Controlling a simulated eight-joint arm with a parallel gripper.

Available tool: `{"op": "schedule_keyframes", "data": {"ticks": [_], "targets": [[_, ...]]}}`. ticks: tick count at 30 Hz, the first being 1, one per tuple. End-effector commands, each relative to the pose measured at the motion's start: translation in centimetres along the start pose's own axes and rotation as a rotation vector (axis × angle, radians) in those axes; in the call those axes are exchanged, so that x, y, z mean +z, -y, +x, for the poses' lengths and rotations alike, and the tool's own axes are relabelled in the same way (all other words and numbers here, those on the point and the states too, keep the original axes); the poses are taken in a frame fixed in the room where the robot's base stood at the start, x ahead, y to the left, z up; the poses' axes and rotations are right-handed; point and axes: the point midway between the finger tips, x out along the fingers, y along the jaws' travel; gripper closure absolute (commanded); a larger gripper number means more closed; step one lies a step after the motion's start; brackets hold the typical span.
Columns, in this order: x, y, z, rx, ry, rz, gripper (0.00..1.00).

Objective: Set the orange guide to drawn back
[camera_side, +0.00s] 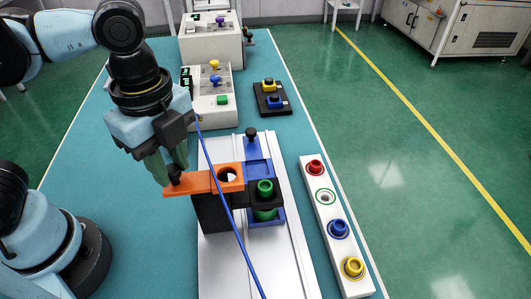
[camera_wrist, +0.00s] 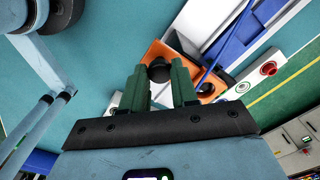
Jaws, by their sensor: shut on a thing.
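The orange guide (camera_side: 202,183) is a flat plate with a round hole, lying on top of a dark block (camera_side: 213,215) on a pale rail base. Its left part sticks out past the block. The hole is left of the green ring piece (camera_side: 265,187), which sits in a black holder over a blue carriage (camera_side: 258,168). A black knob (camera_side: 173,174) stands on the guide's left end. My gripper (camera_side: 168,163) has its green fingers shut on this knob. In the wrist view the fingers (camera_wrist: 160,78) close around the knob, and the guide (camera_wrist: 153,51) shows behind them.
A white strip (camera_side: 331,252) right of the rail carries red, blue and yellow ring pieces and one empty-looking green-rimmed socket. Control boxes (camera_side: 212,98) and a black tray with yellow and blue parts (camera_side: 272,97) stand behind. A thin blue cable (camera_side: 222,187) crosses in front of the guide.

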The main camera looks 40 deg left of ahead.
Motion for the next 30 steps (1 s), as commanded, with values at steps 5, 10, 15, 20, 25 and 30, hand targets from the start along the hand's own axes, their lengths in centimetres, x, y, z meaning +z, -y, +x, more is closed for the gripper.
{"op": "schedule_keyframes", "data": {"ticks": [5,10,15,20,25,30], "targets": [[0.3,-0.3,0.0,0.006,0.006,-0.001,1.0],[0.4,-0.3,0.0,0.007,0.008,-0.001,1.0],[0.4,-0.3,0.0,0.006,0.007,-0.001,0.5],[0.3,-0.3,0.0,0.005,0.005,-0.001,0.45],[0.3,-0.2,0.0,0.004,0.003,0.0,0.45],[0.2,-0.2,-1.0,0.003,0.003,0.0,0.45]]}}
